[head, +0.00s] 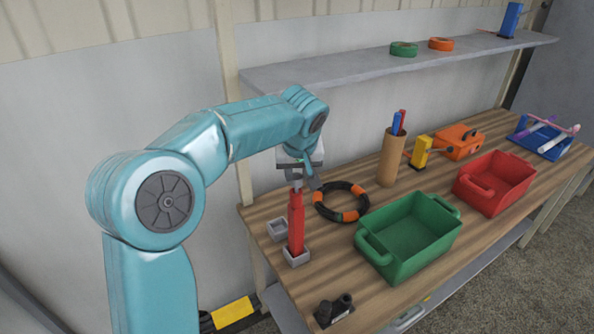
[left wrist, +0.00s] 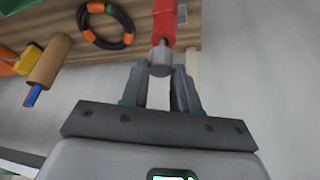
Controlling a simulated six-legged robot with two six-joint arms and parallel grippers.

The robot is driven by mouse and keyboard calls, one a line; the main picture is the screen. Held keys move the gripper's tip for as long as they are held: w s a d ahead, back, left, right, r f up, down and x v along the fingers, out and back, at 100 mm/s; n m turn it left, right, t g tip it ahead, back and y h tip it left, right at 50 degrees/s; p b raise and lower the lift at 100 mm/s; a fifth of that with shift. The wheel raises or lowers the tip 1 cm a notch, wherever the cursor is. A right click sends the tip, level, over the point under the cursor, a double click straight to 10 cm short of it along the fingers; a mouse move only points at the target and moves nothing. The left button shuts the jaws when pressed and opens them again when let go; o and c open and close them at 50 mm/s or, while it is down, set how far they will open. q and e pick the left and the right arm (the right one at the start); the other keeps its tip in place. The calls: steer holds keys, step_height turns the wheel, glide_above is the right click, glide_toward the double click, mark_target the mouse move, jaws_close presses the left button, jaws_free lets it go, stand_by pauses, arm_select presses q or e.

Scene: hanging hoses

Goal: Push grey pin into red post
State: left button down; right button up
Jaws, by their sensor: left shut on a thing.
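The red post (head: 296,222) stands upright in a grey square base (head: 296,257) near the left end of the workbench. My left gripper (head: 298,176) is directly above it, pointing down, and is shut on the grey pin (head: 297,185). In the left wrist view the fingertips (left wrist: 160,72) hold the pin's thick grey head (left wrist: 161,62), and its thinner end points at the top of the red post (left wrist: 165,25). The pin's end is at or just over the post's top; I cannot tell whether it has entered. My right gripper is not in view.
A black-and-orange ring (head: 341,201) lies right of the post, and a grey open box (head: 278,229) beside it. A green bin (head: 408,238), red bin (head: 494,183) and brown cup (head: 391,158) stand further right. Black parts (head: 334,310) lie at the front. A shelf (head: 390,60) hangs above.

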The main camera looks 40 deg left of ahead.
arm_select(q)
steer(key=shift+f+b, duration=0.85)
steer(key=shift+f, duration=0.15)
steer(key=c, duration=0.8)
jaws_free()
steer(key=v, duration=1.6)
steer(key=shift+d+r+p, duration=0.1)
steer(key=shift+d+p, duration=0.1)
steer(key=shift+p, duration=0.15)
